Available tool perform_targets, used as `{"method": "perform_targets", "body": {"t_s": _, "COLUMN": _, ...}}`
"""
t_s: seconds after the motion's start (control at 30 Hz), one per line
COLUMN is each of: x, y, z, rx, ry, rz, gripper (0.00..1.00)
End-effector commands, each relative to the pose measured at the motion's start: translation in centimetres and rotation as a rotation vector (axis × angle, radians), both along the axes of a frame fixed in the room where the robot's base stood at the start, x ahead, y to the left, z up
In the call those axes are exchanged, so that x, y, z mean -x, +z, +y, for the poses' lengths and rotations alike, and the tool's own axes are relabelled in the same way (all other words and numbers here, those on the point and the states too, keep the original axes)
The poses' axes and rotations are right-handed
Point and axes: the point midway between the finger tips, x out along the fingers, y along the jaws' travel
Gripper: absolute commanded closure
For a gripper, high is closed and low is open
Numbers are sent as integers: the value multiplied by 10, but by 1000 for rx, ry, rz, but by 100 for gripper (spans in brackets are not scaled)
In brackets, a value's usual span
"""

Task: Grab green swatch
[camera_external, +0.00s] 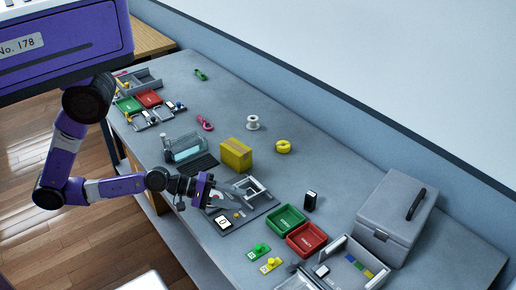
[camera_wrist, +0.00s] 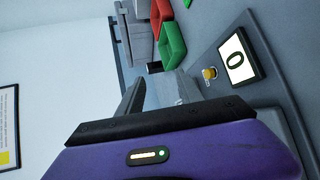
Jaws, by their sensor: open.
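A separate small green piece with a raised knob (camera_external: 259,249) lies on the bench left of the red bin, beside a similar yellow one (camera_external: 270,265). I cannot tell for sure which is the green swatch. My gripper (camera_external: 214,195) is open over the bench's near edge, beside a dark plate with a display, left of these pieces. The gripper also shows in the wrist view (camera_wrist: 160,93), with nothing visible held.
A green bin (camera_external: 287,220) and red bin (camera_external: 307,238) stand between my gripper and the tray. The display (camera_wrist: 238,57) and yellow knob (camera_wrist: 209,73) are close by.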

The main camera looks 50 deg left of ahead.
Motion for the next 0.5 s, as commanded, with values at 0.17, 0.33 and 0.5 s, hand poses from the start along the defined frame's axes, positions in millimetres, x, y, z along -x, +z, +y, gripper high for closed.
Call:
{"method": "perform_targets", "body": {"t_s": 0.17, "x": 13, "y": -7, "z": -50, "rx": 344, "ry": -41, "rz": 422, "gripper": 57}}
{"method": "perform_targets", "body": {"t_s": 0.33, "x": 39, "y": -22, "z": -71, "rx": 572, "ry": -5, "rz": 840, "gripper": 57}}
{"method": "perform_targets", "body": {"t_s": 0.5, "x": 58, "y": -29, "z": -76, "rx": 678, "ry": 48, "rz": 1084, "gripper": 57}}
